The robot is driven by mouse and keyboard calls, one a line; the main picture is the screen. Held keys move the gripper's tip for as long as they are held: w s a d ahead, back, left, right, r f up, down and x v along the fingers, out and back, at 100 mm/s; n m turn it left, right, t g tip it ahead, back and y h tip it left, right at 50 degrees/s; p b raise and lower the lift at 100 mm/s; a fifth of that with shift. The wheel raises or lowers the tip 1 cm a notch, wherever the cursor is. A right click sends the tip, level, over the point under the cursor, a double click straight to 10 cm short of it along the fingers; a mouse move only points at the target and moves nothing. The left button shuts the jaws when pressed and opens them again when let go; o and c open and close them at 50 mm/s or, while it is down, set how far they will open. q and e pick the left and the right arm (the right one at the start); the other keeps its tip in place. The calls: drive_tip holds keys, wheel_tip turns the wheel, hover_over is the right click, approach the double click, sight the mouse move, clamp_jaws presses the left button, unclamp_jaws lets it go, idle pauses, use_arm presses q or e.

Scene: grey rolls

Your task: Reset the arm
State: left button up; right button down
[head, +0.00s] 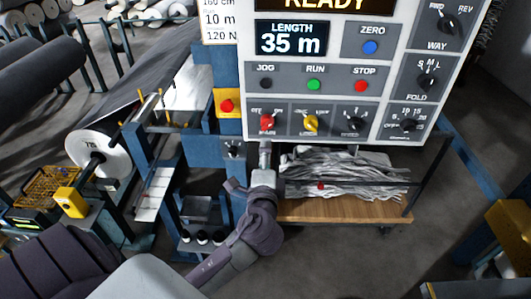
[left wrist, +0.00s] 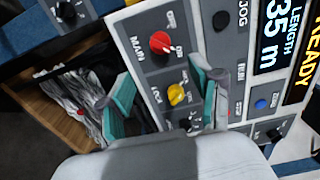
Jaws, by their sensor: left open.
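My left arm comes in from below in the head view. Its left gripper (head: 265,152) is at the lower edge of the control panel (head: 377,57), just below the red MAIN knob (head: 267,122). In the left wrist view the two teal fingers of the gripper (left wrist: 163,100) are spread apart with nothing held between them. The red knob (left wrist: 160,43) and the yellow knob (left wrist: 177,94) show beyond the fingers. Whether a finger touches the panel I cannot tell. My right gripper is not in view.
A wooden-decked cart (head: 340,210) with crumpled grey strips (head: 345,175) stands below the panel. A yellow box with a red button (head: 227,104) is left of the panel.

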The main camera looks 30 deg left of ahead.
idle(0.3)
use_arm(q)
drive_tip(key=s+d+f+g+h+b, duration=0.1)
drive_tip(key=s+f+g+h+b, duration=0.1)
drive_tip(key=f, duration=1.2)
drive_tip(key=s+d+f+n+g+h+b, duration=0.1)
drive_tip(key=s+f+g+h, duration=0.1)
drive_tip(key=f, duration=1.1)
drive_tip(key=s+d+f+g+h+b, duration=0.2)
drive_tip(key=f+g, duration=0.1)
drive_tip(key=f, duration=1.1)
drive_tip(key=s+d+f+n+g+h+b, duration=0.2)
drive_tip(key=s+f+n+g+h+b, duration=0.15)
drive_tip(key=s+f, duration=1.45)
drive_tip(key=s+f+n+g, duration=0.2)
drive_tip(key=s+f, duration=0.3)
drive_tip(key=s, duration=0.4)
drive_tip(key=s+d+f+n+g+b, duration=0.1)
drive_tip(key=s+f+n, duration=0.2)
drive_tip(key=s, duration=0.6)
wheel_tip(320, 180, down, 3)
drive_tip(key=shift+r+g, duration=0.15)
drive_tip(key=shift+g, duration=0.2)
